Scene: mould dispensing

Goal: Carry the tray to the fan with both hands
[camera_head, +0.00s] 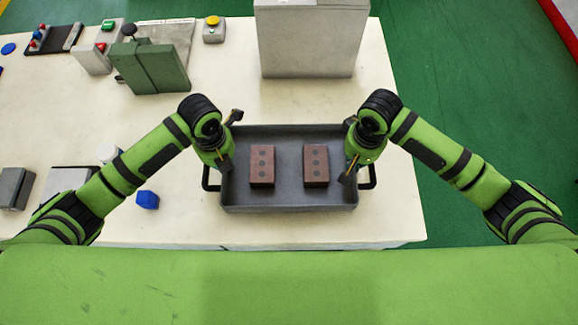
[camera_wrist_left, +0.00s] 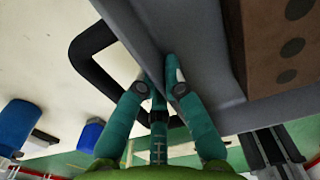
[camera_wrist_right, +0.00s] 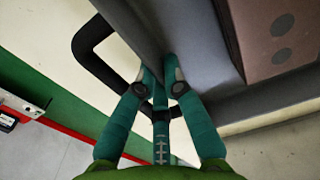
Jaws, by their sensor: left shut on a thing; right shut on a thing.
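A dark grey tray (camera_head: 290,196) with black side handles is at the front of the table in the head view. Two red-brown blocks with dark round spots lie in it, the left block (camera_head: 262,166) and the right block (camera_head: 316,165). My left gripper (camera_wrist_left: 160,84) is shut on the tray's left wall beside its black handle (camera_wrist_left: 84,60). My right gripper (camera_wrist_right: 160,85) is shut on the tray's right wall beside the other handle (camera_wrist_right: 88,52). I cannot tell whether the tray touches the table. No fan is clearly recognisable.
A large grey box (camera_head: 310,40) stands behind the tray. A green device (camera_head: 155,66) and button boxes, one with a yellow button (camera_head: 213,30), stand at the back left. A blue cube (camera_head: 147,200) lies left of the tray. The table's right edge is close by.

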